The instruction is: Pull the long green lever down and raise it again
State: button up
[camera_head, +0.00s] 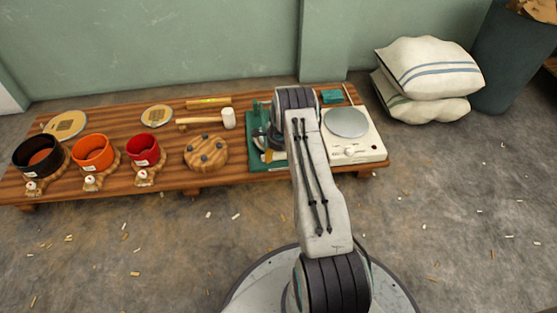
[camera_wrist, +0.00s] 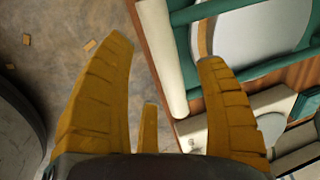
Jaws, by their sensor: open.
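A green device (camera_head: 256,160) stands on the wooden bench, mostly hidden behind my arm in the head view. In the wrist view, two long green arms (camera_wrist: 262,70) run to a thick cream bar (camera_wrist: 168,70) across their ends. They look like the lever with its handle; a pale round part shows between them. My gripper (camera_wrist: 165,49) has ochre fingers, spread wide and empty. In the wrist view the cream bar lies between the fingertips, beyond them or level with them; I cannot tell whether they touch. The head view hides the fingers behind my arm.
A white hotplate (camera_head: 368,146) stands right of the device. Sacks (camera_head: 428,75) lie behind right.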

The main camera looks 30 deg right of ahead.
aim_at(279, 157)
jog(key=shift+w+d+f+b, duration=0.1)
jog(key=shift+f+b, duration=0.1)
jog(key=shift+f, duration=0.4)
jog(key=shift+w+f+b, duration=0.15)
jog(key=shift+f+b, duration=0.1)
jog(key=shift+f, duration=0.3)
jog(key=shift+w+d+f+b, duration=0.1)
jog(key=shift+f+b, duration=0.1)
jog(key=shift+f, duration=0.4)
jog(key=c, duration=1.2)
jog(key=shift+r, duration=0.15)
jog(key=shift+c, duration=0.3)
